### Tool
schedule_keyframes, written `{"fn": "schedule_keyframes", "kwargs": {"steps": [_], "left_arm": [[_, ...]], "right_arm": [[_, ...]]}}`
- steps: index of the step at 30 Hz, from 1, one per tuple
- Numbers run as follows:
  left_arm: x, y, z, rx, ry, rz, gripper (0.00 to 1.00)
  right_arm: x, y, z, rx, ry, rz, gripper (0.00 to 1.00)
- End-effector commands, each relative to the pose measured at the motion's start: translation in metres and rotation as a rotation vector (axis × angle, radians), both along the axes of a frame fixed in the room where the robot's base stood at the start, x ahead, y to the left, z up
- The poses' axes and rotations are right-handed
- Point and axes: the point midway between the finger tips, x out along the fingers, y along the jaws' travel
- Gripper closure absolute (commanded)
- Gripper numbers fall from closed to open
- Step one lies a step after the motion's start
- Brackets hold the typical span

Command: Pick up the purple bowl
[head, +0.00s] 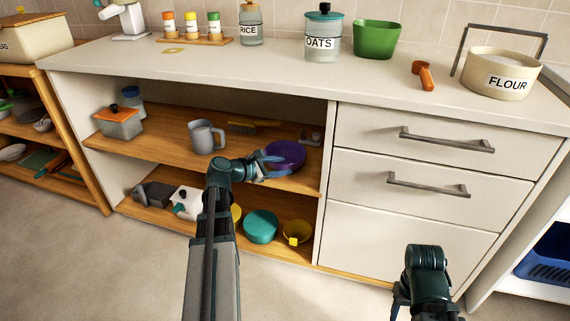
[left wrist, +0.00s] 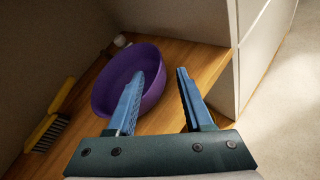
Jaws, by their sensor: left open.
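The purple bowl (head: 287,153) sits on the upper shelf of the open cupboard, near its right side. My left gripper (head: 272,171) is at the bowl's near side, open and empty. In the left wrist view the bowl (left wrist: 108,82) stands upright; one finger of the left gripper (left wrist: 161,76) overlaps the bowl and the other is just right of its rim. I cannot tell whether either finger touches it. My right arm shows at the lower right of the head view; its gripper's fingers are not clear there.
A yellow brush (head: 254,126) lies behind the bowl and a grey mug (head: 206,136) stands to its left. The cupboard's divider wall (left wrist: 247,50) is close on the right.

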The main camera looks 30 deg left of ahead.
Motion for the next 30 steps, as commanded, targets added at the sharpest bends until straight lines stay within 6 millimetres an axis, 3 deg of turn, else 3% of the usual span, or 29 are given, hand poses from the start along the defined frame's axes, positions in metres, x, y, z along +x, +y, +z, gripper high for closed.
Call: {"fn": "schedule_keyframes", "kwargs": {"steps": [11, 22, 29, 30], "left_arm": [[0.011, -0.004, -0.005, 0.001, 0.000, 0.000, 0.49], [0.053, -0.020, -0.023, 0.001, 0.000, -0.002, 0.49], [0.055, -0.022, -0.022, 0.002, 0.001, -0.001, 0.49], [0.055, -0.022, -0.022, 0.002, 0.001, -0.001, 0.52]], "right_arm": [[0.000, 0.000, -0.005, 0.000, 0.000, -0.001, 0.50], [0.000, 0.000, -0.022, 0.000, -0.001, -0.006, 0.50], [0.000, 0.000, -0.021, 0.000, -0.001, -0.006, 0.50], [0.000, 0.000, -0.021, 0.000, -0.001, -0.006, 0.50]]}}
